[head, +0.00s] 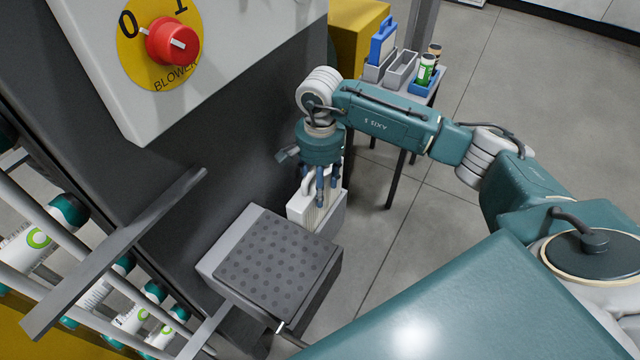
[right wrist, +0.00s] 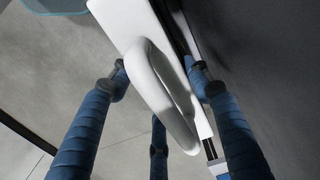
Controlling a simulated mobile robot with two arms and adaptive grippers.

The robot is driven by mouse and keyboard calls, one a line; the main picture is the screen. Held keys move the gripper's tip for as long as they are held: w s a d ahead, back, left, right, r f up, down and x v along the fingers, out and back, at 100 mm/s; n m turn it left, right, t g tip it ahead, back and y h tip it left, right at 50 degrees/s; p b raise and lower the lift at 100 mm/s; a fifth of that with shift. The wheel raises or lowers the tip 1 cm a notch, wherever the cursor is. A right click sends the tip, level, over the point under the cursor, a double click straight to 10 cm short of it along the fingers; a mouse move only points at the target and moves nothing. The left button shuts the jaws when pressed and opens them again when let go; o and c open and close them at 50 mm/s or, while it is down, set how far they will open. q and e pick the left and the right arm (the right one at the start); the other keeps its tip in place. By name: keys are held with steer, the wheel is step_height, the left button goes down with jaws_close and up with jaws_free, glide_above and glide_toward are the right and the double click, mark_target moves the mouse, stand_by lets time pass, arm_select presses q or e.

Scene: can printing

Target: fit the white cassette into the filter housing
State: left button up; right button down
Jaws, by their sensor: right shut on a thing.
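The white cassette (head: 302,213) hangs upright in the head view, beside the dark machine wall and just behind a grey box with a dotted dark top (head: 278,262). This box appears to be the filter housing, but I cannot be sure. My right gripper (head: 325,190) is shut on the cassette's white loop handle from above. In the right wrist view the cassette (right wrist: 122,22) runs diagonally, with the blue fingers around its handle (right wrist: 152,85). A dark edge runs close along its right side. Its lower end is hidden from the wrist. My left gripper is out of view.
A small table at the back holds a blue cassette (head: 383,42) in a grey holder, an empty grey holder (head: 401,68) and a blue tray with cans (head: 426,84). A red blower knob (head: 172,41) is on the machine. Open floor (head: 400,225) lies to the right.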

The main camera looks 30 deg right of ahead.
mark_target(320, 210)
steer(key=shift+f+b, duration=4.45)
steer(key=shift+f, duration=0.65)
steer(key=c, duration=0.9)
jaws_free()
steer(key=shift+r, duration=0.1)
steer(key=shift+o, duration=0.7)
step_height(320, 210, up, 12)
steer(key=shift+s, duration=0.1)
